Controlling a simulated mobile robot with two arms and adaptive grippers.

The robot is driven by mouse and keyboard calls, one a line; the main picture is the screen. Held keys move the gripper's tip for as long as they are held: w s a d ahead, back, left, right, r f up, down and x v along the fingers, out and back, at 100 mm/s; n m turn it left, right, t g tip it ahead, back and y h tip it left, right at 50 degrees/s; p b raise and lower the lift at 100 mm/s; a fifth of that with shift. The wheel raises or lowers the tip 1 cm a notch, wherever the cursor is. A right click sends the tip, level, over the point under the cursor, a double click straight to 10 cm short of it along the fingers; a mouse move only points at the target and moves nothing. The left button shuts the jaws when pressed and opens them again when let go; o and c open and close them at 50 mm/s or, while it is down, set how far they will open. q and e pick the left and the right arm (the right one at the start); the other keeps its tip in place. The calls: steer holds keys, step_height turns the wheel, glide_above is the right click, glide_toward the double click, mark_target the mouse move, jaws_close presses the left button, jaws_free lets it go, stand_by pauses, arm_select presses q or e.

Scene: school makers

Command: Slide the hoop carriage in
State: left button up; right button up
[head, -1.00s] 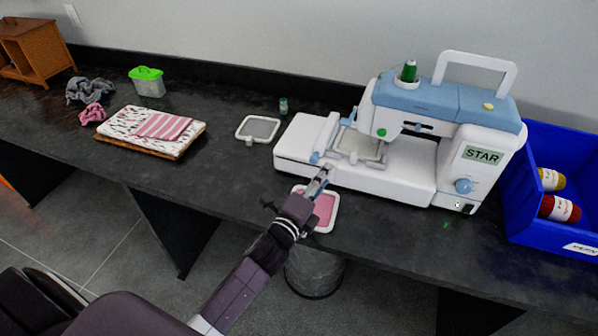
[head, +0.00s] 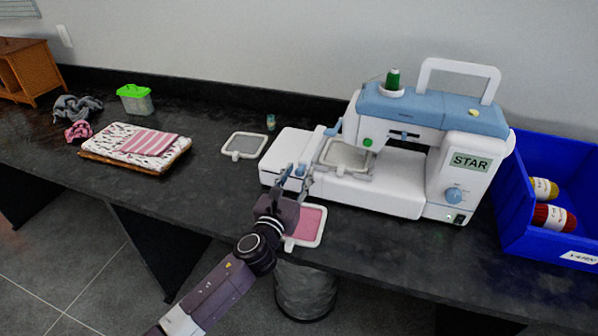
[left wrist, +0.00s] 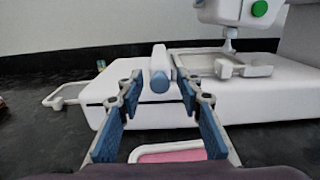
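The white and blue embroidery machine (head: 410,135) stands on the dark counter. Its hoop carriage (head: 316,150) is a white bar across the left part of the bed, with a blue knob on its front end. A grey-centred hoop (head: 347,156) lies to its right, near the needle. My left gripper (head: 295,180) is at the bed's front edge by the carriage's front end. In the left wrist view my left gripper (left wrist: 158,92) is open, with the carriage knob (left wrist: 160,80) between and beyond its fingers; contact cannot be told. My right gripper is not in view.
A pink hoop (head: 309,226) lies at the counter's front edge beside my left gripper. A grey hoop (head: 244,146) lies left of the machine. A blue bin (head: 520,200) with thread spools stands close on the right. Folded cloth (head: 135,143) lies on the left.

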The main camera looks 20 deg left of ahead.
arm_select(q)
steer(key=shift+w, duration=0.65)
jaws_close()
